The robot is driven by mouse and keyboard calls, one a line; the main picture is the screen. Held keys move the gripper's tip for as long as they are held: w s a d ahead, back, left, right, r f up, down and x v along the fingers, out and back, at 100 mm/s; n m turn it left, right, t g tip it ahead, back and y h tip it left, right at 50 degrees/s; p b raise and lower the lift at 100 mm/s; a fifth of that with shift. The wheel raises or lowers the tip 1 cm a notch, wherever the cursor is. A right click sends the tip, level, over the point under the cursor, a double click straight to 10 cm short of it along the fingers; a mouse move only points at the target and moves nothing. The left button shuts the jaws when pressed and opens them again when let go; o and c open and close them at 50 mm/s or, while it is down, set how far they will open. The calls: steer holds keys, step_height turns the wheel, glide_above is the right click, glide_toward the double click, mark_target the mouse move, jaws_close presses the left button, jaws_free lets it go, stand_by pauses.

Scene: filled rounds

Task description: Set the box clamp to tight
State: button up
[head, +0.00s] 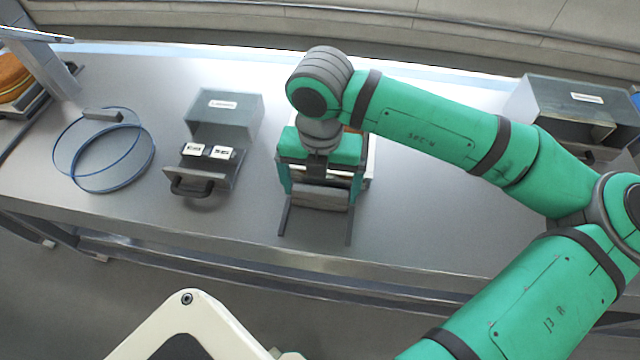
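My gripper (315,237) is over the middle of the bench, with its two dark fingers spread apart. Nothing is seen held between the fingertips. A grey block sits higher up between the fingers; I cannot tell whether it is part of my gripper. Something with a pale and reddish edge (371,158) shows behind my gripper, mostly hidden by it. No part in view is clearly marked as the box clamp, and its setting cannot be read. Left of my gripper stands a grey box (226,112) with a white label, too small to read.
In front of the grey box is a tray-like part (222,178) with two white tags and a dark handle (190,187). A blue wire coil (150,160) lies farther left. Another labelled grey box (560,98) stands at the right. The metal bench (420,225) is bare at front right.

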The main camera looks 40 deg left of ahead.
steer(key=c, duration=0.9)
steer(key=shift+w+a, duration=0.4)
steer(key=shift+w, duration=0.2)
steer(key=shift+w+a, duration=0.35)
steer(key=shift+w, duration=0.25)
steer(key=o, duration=1.2)
steer(key=shift+w, duration=0.1)
step_height(320, 180, up, 11)
